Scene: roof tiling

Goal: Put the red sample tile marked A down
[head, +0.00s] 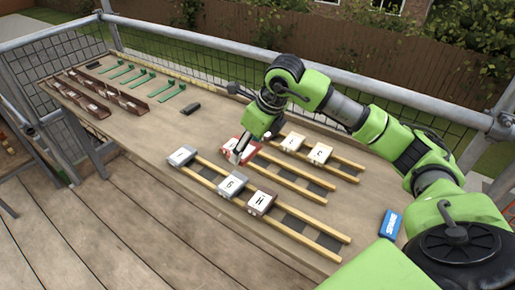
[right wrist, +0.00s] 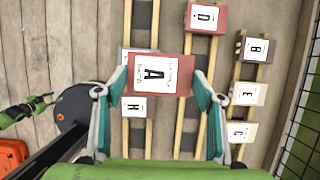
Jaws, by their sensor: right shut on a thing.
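The red sample tile A (right wrist: 158,76) has a white label and is held between the two fingers of my right gripper (right wrist: 160,82). It looks larger than the other tiles, so it is held above the battens, partly covering a grey tile (right wrist: 126,55) on the left pair. In the head view my right gripper (head: 239,155) points down over the middle batten pair. Red shows around its fingers there, but I cannot tell tile A from red tile D in that view. Tile D (right wrist: 207,18) lies on the middle battens. My left gripper is not in view.
The front battens carry a tile marked H (head: 262,201) and grey tiles (head: 232,185). Cream tiles (head: 292,142) lie on the rear battens. Green brackets (head: 143,79) and brown channel pieces (head: 85,93) are at the far left. A blue box (head: 390,224) is at the right.

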